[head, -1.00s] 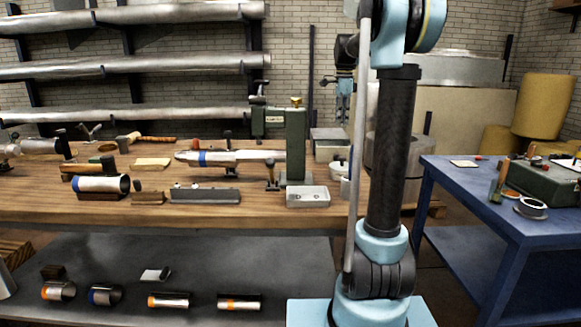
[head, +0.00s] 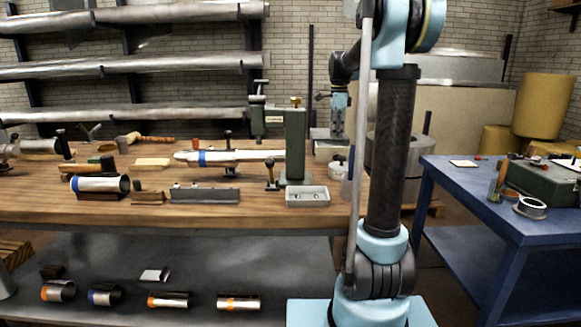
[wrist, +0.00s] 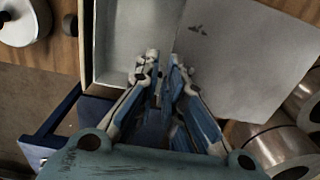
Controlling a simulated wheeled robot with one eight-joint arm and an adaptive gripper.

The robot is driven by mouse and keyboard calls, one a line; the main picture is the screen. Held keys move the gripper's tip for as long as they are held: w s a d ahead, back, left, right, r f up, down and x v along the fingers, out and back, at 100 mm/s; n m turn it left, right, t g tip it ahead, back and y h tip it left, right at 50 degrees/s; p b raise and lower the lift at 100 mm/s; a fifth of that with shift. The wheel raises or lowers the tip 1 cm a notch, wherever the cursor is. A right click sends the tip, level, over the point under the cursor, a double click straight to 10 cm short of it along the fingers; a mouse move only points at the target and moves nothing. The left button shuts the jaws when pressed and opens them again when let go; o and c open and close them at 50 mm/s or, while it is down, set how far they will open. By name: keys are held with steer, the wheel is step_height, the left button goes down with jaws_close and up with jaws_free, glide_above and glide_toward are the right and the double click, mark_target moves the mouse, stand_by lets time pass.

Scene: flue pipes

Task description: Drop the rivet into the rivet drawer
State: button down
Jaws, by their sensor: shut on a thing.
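My gripper (head: 338,134) hangs at the right end of the wooden bench, over a grey box (head: 322,152). In the wrist view its fingers (wrist: 162,68) point into or over an open, pale grey compartment (wrist: 117,40) with a cream side wall, which looks like the drawer. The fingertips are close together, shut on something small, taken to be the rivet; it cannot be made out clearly. The fingertips' height above the compartment floor cannot be told. A pale flat panel (wrist: 245,65) with small dark marks lies right of the fingers.
A green upright press (head: 295,145) and a shallow pale tray (head: 307,197) with small items stand left of the gripper. A round pale object (wrist: 22,22) and metal cylinders (wrist: 300,105) flank the compartment. A blue table (head: 480,205) stands at right.

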steer(key=shift+f, duration=0.1)
steer(key=c, duration=1.6)
jaws_free()
steer(key=shift+c, duration=0.2)
step_height(320, 180, up, 12)
steer(key=shift+f, duration=0.1)
